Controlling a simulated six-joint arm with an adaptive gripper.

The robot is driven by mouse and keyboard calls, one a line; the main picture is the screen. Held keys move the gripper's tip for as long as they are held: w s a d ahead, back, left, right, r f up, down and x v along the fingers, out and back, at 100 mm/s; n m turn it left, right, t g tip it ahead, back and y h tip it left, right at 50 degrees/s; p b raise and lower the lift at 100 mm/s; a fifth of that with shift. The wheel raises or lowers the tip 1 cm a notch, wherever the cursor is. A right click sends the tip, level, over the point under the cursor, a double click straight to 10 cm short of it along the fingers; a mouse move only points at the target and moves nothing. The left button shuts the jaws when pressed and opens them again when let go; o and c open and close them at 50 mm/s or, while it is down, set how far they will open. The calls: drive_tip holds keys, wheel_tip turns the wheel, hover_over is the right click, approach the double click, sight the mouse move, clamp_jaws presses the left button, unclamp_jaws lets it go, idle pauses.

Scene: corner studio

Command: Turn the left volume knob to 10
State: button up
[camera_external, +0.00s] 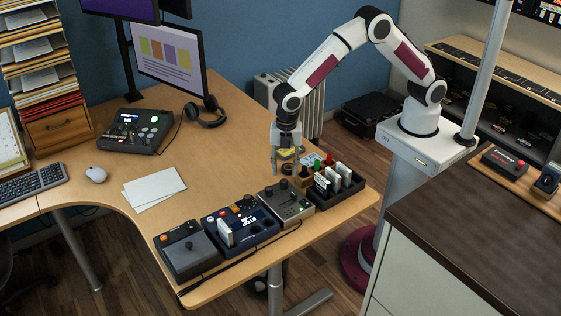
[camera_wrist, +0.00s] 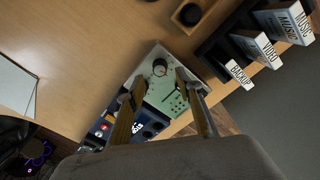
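A grey control box (camera_external: 286,203) with dark knobs and sliders stands at the table's front edge. In the wrist view the box (camera_wrist: 174,101) lies below my gripper. A large black knob (camera_wrist: 159,67) sits near its upper end, close to the space between my fingertips. A second dark knob beside it is partly hidden by my right finger. I cannot tell for certain which is the left volume knob, nor read its setting. My gripper (camera_external: 286,170) points down above and behind the box. In the wrist view its fingers (camera_wrist: 160,78) are apart with nothing between them.

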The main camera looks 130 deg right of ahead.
sight(284, 181)
drive_tip(key=shift+f, duration=2.5)
clamp_jaws()
